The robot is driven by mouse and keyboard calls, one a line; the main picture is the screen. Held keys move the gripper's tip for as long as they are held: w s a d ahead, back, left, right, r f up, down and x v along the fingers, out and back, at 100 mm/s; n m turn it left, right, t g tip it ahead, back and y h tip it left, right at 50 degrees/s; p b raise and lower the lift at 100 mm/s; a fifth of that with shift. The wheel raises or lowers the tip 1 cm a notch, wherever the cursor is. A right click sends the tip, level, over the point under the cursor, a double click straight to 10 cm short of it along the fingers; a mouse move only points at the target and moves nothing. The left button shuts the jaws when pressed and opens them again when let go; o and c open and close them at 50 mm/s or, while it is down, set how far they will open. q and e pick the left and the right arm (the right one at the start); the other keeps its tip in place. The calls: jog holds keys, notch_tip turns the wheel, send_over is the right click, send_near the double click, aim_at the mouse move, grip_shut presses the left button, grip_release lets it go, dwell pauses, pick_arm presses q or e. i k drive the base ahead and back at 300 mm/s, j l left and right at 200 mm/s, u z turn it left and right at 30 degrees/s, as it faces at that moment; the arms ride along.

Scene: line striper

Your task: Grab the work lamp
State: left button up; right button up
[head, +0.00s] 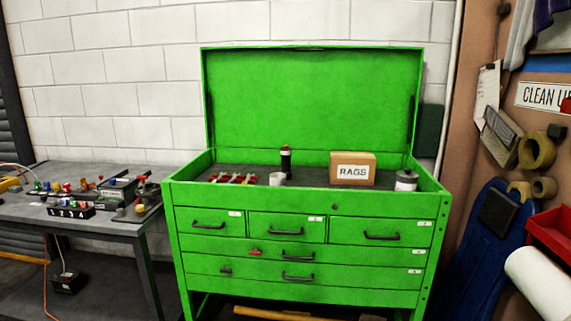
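A green tool chest (300,217) stands ahead of me with its lid (312,100) raised. In its open top stands an upright dark cylinder (285,162) with a pale top and a reddish band; it may be the work lamp, but I cannot tell for sure at this size. A small white cup-like item (277,179) is close beside it. Neither of my grippers is in view.
The chest top also holds a RAGS box (352,170), a white can (406,181) and several red-handled tools (233,178). A cluttered grey table (80,222) is at left. Tape rolls (536,151), a red bin (551,235) and a white roll (541,283) are at right.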

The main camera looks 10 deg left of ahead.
aim_at(286, 155)
jog(key=z, duration=0.4)
jog(key=i+j+z, duration=0.1)
jog(key=j+z, duration=0.5)
jog(key=z, duration=0.15)
jog(key=j+z, duration=0.4)
